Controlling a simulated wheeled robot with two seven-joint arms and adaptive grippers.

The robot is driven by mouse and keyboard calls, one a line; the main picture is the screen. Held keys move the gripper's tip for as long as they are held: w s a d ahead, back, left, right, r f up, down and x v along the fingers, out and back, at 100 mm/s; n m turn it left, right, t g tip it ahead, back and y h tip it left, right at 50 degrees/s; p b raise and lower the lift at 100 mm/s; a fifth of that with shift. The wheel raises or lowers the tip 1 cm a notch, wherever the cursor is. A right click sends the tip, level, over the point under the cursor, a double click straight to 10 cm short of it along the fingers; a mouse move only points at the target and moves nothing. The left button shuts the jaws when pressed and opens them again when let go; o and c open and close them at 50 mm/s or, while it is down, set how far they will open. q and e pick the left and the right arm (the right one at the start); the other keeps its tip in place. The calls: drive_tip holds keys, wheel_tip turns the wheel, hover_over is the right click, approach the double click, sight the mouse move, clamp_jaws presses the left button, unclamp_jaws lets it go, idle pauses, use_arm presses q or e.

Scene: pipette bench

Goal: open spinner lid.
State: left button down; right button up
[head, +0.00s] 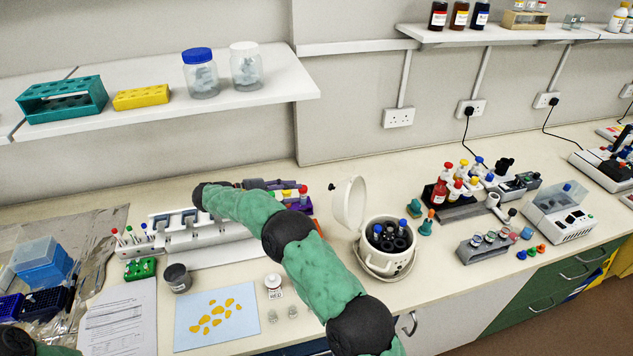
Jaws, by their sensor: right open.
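The spinner (372,262) is a round white pot on the bench, right of centre in the head view. Its white lid (349,204) stands up on the spinner's left-back side, tilted wide open, with a small dark knob (332,187) on its outer face. Inside the pot a dark rotor (388,239) shows, with blue-capped tubes. My right gripper (278,185) is open, left of the lid and apart from it, partly hidden behind my own green arm. My left gripper is out of view; only a bit of that arm shows at the bottom left.
A white rack (215,249) and a purple rack (306,208) stand behind and beside my right arm. A blue sheet with yellow pieces (217,314) and a small white jar (273,287) lie in front. Several coloured bottles (440,192) stand right of the spinner.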

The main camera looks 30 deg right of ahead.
drive_tip(key=x, duration=1)
drive_tip(key=shift+d, duration=0.25)
drive_tip(key=shift+s+f, duration=0.1)
drive_tip(key=shift+f, duration=0.05)
clamp_jaws()
